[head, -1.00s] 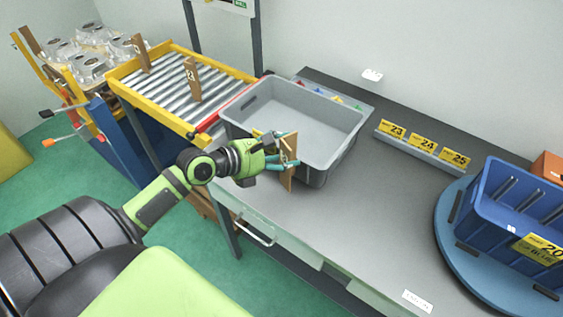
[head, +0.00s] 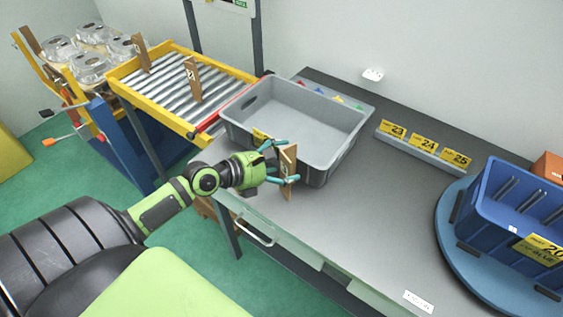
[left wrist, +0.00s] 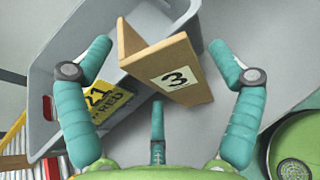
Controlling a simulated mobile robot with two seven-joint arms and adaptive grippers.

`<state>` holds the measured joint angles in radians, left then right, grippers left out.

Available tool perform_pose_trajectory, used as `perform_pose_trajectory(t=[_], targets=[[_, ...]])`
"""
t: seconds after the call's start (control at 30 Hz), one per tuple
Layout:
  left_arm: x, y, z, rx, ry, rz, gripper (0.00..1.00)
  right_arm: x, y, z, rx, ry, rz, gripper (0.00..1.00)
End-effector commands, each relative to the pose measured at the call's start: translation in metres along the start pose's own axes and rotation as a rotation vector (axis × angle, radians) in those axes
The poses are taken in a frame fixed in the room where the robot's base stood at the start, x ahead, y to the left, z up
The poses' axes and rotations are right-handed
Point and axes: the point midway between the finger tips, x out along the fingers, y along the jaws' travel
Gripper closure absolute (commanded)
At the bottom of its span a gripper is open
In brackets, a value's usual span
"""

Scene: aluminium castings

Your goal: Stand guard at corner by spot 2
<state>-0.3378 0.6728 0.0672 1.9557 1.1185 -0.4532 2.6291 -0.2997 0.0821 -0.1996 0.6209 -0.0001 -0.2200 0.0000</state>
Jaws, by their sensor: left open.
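A brown wooden corner guard (head: 288,165), two boards joined at an angle, is upright at the near side of the grey bin (head: 336,157), above or on the workbench; contact with the bench is unclear. In the left wrist view the guard (left wrist: 148,43) bears a label 3. My left gripper (head: 291,161) is open around it, with teal fingers on both sides in the left wrist view (left wrist: 158,48). Another wooden guard (head: 192,78) stands on the roller conveyor (head: 165,85); its label is hard to read. My right gripper is not in view.
The grey bin carries a yellow label 21 RED (left wrist: 103,100). A blue bin (head: 500,215) sits on a round blue turntable (head: 448,238) at right. A rail (head: 415,150) holds labels 23, 24, 25. The workbench (head: 385,215) is clear in its middle. Castings (head: 90,65) stand at far left.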

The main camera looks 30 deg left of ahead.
Motion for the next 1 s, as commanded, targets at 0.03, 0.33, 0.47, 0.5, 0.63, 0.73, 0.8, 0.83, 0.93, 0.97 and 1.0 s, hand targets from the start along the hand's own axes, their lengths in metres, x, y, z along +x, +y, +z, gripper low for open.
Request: perform_pose_trajectory(t=[0.03, 0.33, 0.47, 0.5, 0.63, 0.73, 0.8, 0.83, 0.93, 0.97, 1.0], targets=[[0.000, 0.000, 0.000, 0.000, 0.000, 0.000, 0.09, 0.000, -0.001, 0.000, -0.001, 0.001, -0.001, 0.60], [-0.016, 0.000, 0.000, 0.000, 0.003, 0.000, 0.09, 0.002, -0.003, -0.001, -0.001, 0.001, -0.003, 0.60], [-0.037, -0.001, -0.001, 0.000, 0.005, -0.001, 0.09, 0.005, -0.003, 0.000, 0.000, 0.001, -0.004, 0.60], [-0.045, -0.001, -0.001, -0.001, 0.005, 0.000, 0.09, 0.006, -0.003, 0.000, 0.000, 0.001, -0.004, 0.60], [-0.067, -0.001, -0.001, -0.001, 0.005, -0.002, 0.09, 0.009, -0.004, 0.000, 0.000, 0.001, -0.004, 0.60], [-0.083, 0.000, -0.001, -0.002, 0.004, -0.001, 0.09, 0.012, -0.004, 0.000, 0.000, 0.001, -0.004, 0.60], [-0.093, -0.001, 0.000, 0.001, 0.004, -0.002, 0.09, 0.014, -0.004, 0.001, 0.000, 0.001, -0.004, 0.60], [-0.097, -0.001, 0.000, -0.002, 0.003, -0.001, 0.09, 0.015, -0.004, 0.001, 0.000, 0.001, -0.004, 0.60], [-0.108, 0.000, 0.000, -0.003, 0.002, -0.001, 0.09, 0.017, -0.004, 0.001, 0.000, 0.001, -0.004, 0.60], [-0.111, 0.000, 0.000, -0.003, 0.002, -0.001, 0.09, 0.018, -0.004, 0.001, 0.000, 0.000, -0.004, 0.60], [-0.114, 0.000, 0.001, -0.002, 0.001, -0.001, 0.09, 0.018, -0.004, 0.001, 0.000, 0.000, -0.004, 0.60]])
